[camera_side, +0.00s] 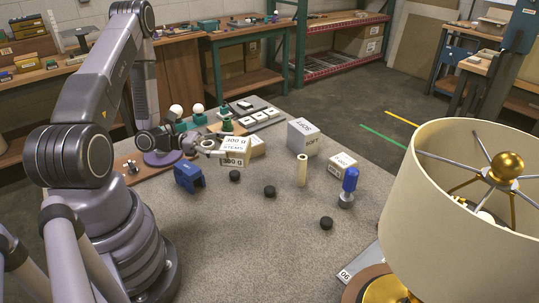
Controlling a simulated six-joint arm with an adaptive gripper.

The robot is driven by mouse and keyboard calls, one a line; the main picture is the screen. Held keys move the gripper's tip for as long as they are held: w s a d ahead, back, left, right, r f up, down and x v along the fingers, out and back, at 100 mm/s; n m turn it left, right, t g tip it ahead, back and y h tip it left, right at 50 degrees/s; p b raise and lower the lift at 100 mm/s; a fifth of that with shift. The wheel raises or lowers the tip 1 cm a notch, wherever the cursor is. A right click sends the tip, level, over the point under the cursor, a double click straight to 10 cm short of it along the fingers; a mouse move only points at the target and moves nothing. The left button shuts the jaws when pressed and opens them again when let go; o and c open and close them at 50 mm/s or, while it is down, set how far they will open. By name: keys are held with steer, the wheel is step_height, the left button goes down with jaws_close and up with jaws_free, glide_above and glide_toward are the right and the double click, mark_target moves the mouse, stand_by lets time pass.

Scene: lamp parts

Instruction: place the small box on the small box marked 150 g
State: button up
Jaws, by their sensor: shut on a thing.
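My gripper (213,149) is left of the middle of the table, its fingers at the left side of a pale small box (237,152). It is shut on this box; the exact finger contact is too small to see. The box carries labels that look like "300 g" on its top and front. Another tan box (258,147) stands right behind it, partly hidden. A small labelled box (342,166) stands apart to the right; its mark is too small to read. I cannot make out a "150 g" mark on any box.
A larger grey box (303,138) stands between the small boxes. A cream cylinder (302,170), a blue-handled tool (348,187), black pucks (270,191) and a blue clamp-like part (189,177) are around. A lamp (455,190) fills the right.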

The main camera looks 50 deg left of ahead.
steer(key=w+a+r+n+t+y, duration=0.1)
steer(key=w+a+n+t+y, duration=0.15)
steer(key=a, duration=0.25)
steer(key=w+a+r+n+t+y, duration=0.2)
steer(key=a+y, duration=0.2)
steer(key=a, duration=0.1)
glide_above(258, 145)
steer(key=s+a, duration=0.4)
step_height(258, 145, down, 9)
steer(key=shift+w+f+g, duration=0.25)
steer(key=shift+w+f, duration=0.1)
steer(key=shift+w, duration=0.1)
steer(key=shift+w+a+f, duration=0.15)
steer(key=shift+f, duration=1.55)
steer(key=shift+f, duration=0.15)
steer(key=o, duration=1.2)
